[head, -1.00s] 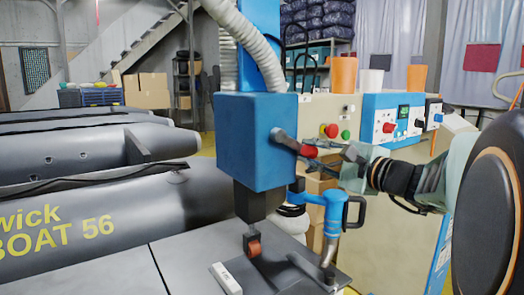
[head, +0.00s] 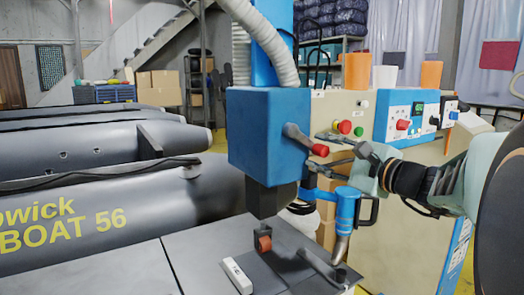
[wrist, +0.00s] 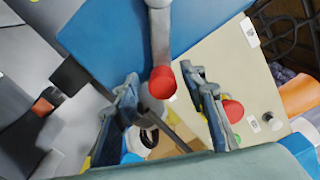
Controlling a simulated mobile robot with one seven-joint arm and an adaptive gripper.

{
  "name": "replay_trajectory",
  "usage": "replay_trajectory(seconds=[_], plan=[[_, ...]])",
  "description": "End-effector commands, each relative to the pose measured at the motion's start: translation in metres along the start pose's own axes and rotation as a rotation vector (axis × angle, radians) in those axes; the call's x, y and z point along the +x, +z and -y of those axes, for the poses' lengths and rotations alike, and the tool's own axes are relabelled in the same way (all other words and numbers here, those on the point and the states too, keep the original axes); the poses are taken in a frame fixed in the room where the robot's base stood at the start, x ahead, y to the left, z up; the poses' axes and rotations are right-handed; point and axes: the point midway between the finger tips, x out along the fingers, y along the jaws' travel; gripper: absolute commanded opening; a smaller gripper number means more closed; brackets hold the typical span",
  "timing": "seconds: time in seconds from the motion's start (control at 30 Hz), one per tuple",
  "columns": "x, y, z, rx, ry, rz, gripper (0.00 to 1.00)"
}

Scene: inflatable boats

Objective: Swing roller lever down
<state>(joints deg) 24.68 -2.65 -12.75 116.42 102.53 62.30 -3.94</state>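The roller lever (head: 299,138) is a grey arm on the side of the blue machine head (head: 262,137), sloping to a red knob (head: 319,150). In the wrist view the red knob (wrist: 162,83) hangs from the grey lever (wrist: 160,38) between my fingertips, with a gap on each side. My gripper (head: 319,151) is open and points left at the knob; it also shows in the wrist view (wrist: 166,84). I cannot tell how far the knob sits between the fingers in depth. The small orange roller (head: 264,243) is below the head, above the grey worktop.
A blue tool with a black handle (head: 345,210) stands just below my gripper. A beige cabinet (head: 400,235) with a blue control panel (head: 405,117) is behind the arm. Grey inflatable boats (head: 110,215) fill the left. A white block (head: 236,275) lies on the worktop (head: 200,250).

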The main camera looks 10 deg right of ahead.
Motion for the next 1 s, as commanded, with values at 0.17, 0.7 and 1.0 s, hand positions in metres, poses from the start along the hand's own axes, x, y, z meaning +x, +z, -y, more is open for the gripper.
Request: replay_trajectory(seconds=[0.17,0.7,1.0], plan=[[0.0,0.0,0.001,-0.002,-0.002,0.0,0.39],[-0.001,0.032,0.074,-0.006,-0.006,0.004,0.39],[0.0,0.041,0.094,-0.001,-0.004,0.003,0.39]])
